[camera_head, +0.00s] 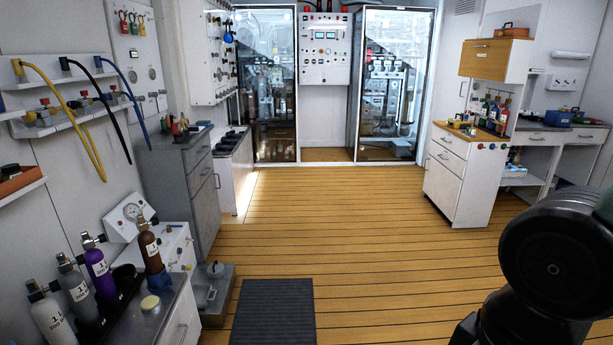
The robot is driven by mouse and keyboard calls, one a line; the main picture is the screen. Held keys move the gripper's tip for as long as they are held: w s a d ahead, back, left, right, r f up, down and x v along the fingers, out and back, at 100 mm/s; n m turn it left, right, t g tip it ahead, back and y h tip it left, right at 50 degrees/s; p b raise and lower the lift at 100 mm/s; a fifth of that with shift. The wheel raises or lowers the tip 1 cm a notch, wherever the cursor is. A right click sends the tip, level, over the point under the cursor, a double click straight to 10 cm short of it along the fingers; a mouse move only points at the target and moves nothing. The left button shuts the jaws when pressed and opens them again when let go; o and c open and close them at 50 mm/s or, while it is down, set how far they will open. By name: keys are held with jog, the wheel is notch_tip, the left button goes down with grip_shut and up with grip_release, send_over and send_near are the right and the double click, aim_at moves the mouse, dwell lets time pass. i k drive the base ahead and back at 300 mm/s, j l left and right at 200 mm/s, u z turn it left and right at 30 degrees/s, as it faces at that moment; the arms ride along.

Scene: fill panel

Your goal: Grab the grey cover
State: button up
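I cannot tell for sure which thing is the grey cover. A grey metal box or lid-like piece (212,291) with a raised fitting sits low on the floor at the lower left, beside the bottle cabinet. A dark grey ribbed mat (273,311) lies flat on the floor to its right. My gripper is out of view. A dark rounded part of my arm fills the lower right corner, far from both.
Gas bottles (96,262) stand on the cabinet at the lower left. Hoses (98,105) hang on the left wall. A white cabinet (453,178) stands at right; glass cabinets (389,85) stand at the back. The wooden floor (340,215) between is clear.

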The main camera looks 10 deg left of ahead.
aim_at(216, 270)
jog(key=i+u, duration=0.1)
jog(key=i, duration=0.65)
jog(key=i+u, duration=0.1)
jog(key=i, duration=1.35)
jog(key=i+u, duration=0.15)
jog(key=i, duration=0.6)
jog(key=i+l+u, duration=0.1)
jog(key=i, duration=0.65)
jog(key=i+u, duration=0.8)
jog(key=i+l+u, duration=0.1)
jog(key=i+u, duration=0.25)
jog(key=k, duration=0.1)
